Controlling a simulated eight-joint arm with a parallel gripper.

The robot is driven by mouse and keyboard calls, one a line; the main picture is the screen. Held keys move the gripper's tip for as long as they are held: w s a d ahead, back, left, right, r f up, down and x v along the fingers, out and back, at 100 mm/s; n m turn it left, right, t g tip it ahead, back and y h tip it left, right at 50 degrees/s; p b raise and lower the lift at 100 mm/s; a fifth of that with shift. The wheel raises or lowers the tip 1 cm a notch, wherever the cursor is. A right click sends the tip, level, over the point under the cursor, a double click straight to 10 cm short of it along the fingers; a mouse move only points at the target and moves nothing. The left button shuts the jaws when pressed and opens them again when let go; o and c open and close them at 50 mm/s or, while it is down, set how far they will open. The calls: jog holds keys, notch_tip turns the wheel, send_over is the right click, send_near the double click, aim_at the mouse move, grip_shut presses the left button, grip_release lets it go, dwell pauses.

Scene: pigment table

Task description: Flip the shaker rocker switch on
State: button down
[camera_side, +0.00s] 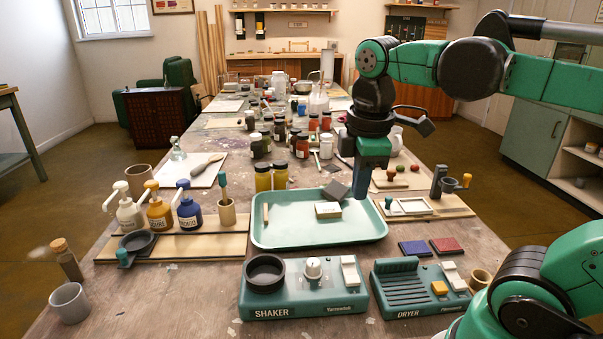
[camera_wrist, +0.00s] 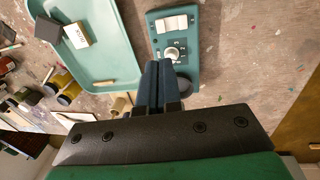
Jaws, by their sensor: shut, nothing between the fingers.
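The shaker (camera_side: 303,305) is a green box at the front of the table with a dark round cup holder, a white knob (camera_side: 313,268) and a white rocker switch (camera_side: 349,270) at its right end. In the wrist view the shaker (camera_wrist: 188,40) is at the top centre, with its rocker switch (camera_wrist: 173,23) above the knob (camera_wrist: 174,53). I cannot tell which end of the rocker is down. My gripper (camera_side: 360,192) is shut and empty, pointing down above the tray's right part, behind the shaker. In the wrist view its fingers (camera_wrist: 158,66) overlap the shaker's left edge and hide part of it.
A green tray (camera_side: 285,240) with a labelled block (camera_side: 328,210) lies behind the shaker. The dryer (camera_side: 405,290) stands close on the shaker's right. Pump bottles (camera_side: 160,213) stand at left on a board. Bare table lies left of the shaker.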

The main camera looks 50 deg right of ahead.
aim_at(347, 258)
jog(key=f, duration=0.4)
jog(key=w+d+f, duration=0.1)
jog(key=f, duration=0.8)
jog(key=shift+w+d+f, duration=0.15)
jog(key=shift+d+f, duration=0.05)
jog(key=shift+f, duration=0.15)
